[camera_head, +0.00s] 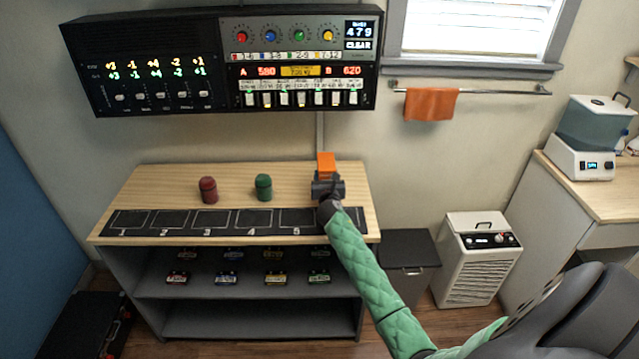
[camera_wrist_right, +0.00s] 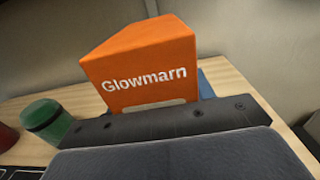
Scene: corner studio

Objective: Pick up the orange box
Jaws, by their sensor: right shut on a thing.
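The orange box (camera_head: 326,160) is at the back right of the wooden table top (camera_head: 150,185). In the right wrist view the orange box (camera_wrist_right: 140,65) shows the word "Glowmarn" on its face. My right gripper (camera_head: 327,178) reaches over the table from the right and is shut on the orange box. In the wrist view the dark gripper body hides the lower part of the box. I cannot tell whether the box touches the table. My left gripper is not in view.
A red container (camera_head: 208,190) and a green container (camera_head: 264,188) stand left of my gripper. A black mat (camera_head: 180,222) with numbered squares runs along the front edge. A control panel (camera_head: 230,60) hangs on the wall above. Several small items fill the shelf (camera_head: 150,285) below.

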